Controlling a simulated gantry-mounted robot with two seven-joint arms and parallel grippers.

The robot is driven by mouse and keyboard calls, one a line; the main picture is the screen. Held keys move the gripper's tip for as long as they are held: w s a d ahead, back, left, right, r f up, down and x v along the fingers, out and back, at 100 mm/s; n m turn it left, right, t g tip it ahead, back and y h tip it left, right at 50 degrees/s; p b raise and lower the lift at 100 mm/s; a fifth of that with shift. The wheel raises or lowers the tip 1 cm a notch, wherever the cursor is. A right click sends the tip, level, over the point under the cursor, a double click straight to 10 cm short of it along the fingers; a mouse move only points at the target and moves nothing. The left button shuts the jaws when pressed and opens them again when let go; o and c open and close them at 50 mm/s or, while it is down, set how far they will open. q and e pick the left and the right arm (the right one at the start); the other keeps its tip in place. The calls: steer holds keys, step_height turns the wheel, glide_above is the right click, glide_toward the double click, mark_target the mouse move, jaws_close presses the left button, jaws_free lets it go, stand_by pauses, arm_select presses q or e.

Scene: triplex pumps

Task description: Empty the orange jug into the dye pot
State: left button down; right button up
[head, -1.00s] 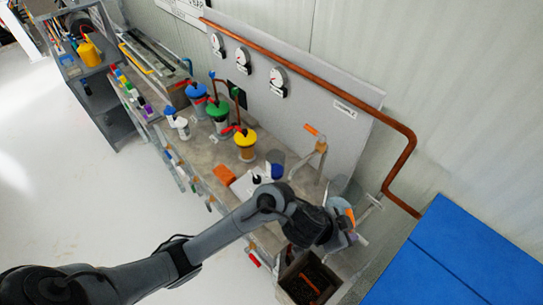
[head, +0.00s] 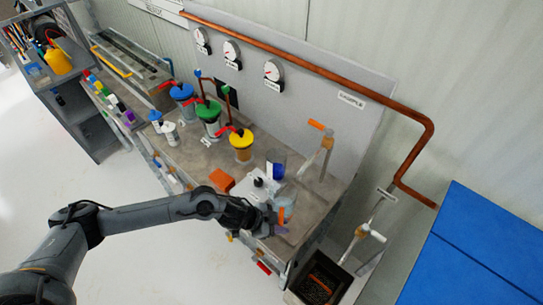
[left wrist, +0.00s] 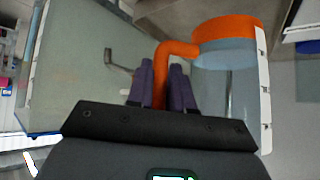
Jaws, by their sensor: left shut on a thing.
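The orange jug is clear-walled with an orange rim and handle (left wrist: 228,28). In the head view its orange part (head: 282,215) shows near the front right of the bench. My left gripper (head: 272,221) is shut on the jug's handle; the dark purple fingers close around it in the left wrist view (left wrist: 160,85). The jug's contents are hard to make out. A large clear, greenish-grey vessel (left wrist: 85,70) fills the left of the wrist view, beside the jug; I cannot tell whether it is the dye pot. My right gripper is out of view.
A blue cup (head: 276,171) and a white box with a black knob (head: 255,187) stand close by. An orange block (head: 221,180) and yellow-, green- and blue-lidded canisters (head: 241,143) stand to the left. A tap (head: 325,150) rises behind.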

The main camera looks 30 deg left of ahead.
arm_select(q)
steer(key=a, duration=0.2)
steer(key=w+a, duration=0.1)
steer(key=a, duration=0.1)
steer(key=shift+f+b, duration=0.2)
steer(key=shift+b, duration=0.15)
steer(key=shift+w+a+r, duration=0.3)
steer(key=shift+w, duration=0.15)
steer(key=shift+r, duration=0.1)
